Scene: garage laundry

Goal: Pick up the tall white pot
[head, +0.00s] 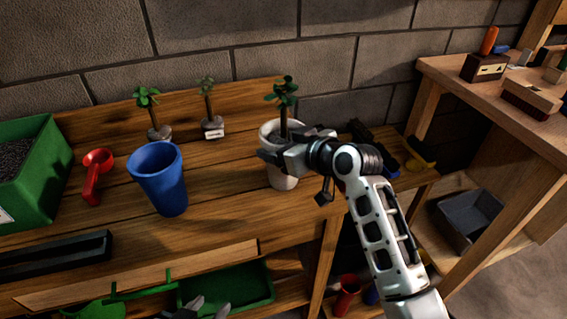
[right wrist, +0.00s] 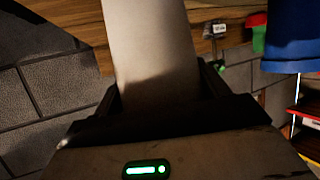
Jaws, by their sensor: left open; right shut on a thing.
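The tall white pot (head: 283,180) stands upright at the right part of the wooden bench, with a small green plant (head: 282,93) in it. My right gripper (head: 275,154) is at the pot's upper side, shut on it. In the right wrist view the pot (right wrist: 152,50) fills the space between the fingers (right wrist: 160,95). The gripper hides part of the pot's rim and side. I cannot tell whether its base touches the bench. My left gripper (head: 205,311) shows only at the bottom edge of the head view, open and apart from the pot.
A blue pot (head: 160,180), a red scoop (head: 95,175) and a green bin (head: 30,175) stand to the left on the bench (head: 235,205). Two small seedlings (head: 152,112) are behind. A brick wall (head: 200,40) closes the back.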

